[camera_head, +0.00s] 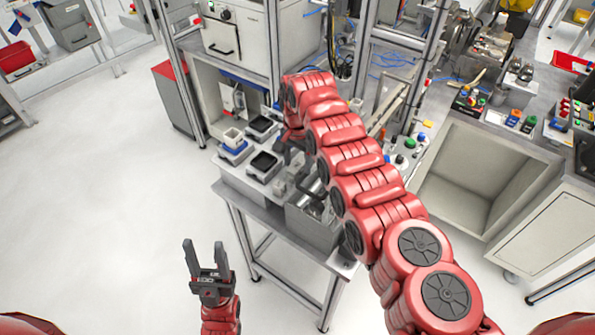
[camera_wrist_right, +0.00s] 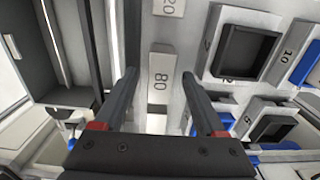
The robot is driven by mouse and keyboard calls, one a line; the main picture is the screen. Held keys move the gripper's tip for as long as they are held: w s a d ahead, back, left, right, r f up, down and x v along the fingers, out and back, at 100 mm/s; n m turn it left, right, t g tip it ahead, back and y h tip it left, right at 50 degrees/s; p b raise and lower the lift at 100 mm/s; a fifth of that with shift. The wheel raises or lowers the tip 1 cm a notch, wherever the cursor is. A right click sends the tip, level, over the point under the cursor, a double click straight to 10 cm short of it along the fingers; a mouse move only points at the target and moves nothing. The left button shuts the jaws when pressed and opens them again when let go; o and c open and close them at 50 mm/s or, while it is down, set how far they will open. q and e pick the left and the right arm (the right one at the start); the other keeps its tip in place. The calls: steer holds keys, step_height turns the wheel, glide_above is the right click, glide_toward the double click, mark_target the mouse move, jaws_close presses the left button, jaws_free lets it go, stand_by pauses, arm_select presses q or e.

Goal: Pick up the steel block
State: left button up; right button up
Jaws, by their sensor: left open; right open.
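In the right wrist view, a pale grey block marked 80 (camera_wrist_right: 161,79) lies between the open fingers of my right gripper (camera_wrist_right: 159,74). The fingers are to either side of it; I cannot tell whether it is at their depth. Another pale block (camera_wrist_right: 169,7) with a number is at the top edge, partly cut off. Which block is steel is not clear from its look. In the head view, my red right arm hides most of its gripper and the blocks over the small table. My left gripper (camera_head: 205,254) is open and empty, over the floor left of the table.
A cabinet frame stands behind; a workbench is at the right. The floor at left is clear.

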step_height(320, 180, down, 2)
steer(key=shift+f, duration=0.1)
steer(key=shift+r, duration=0.2)
steer(key=shift+c, duration=1.3)
jaws_close()
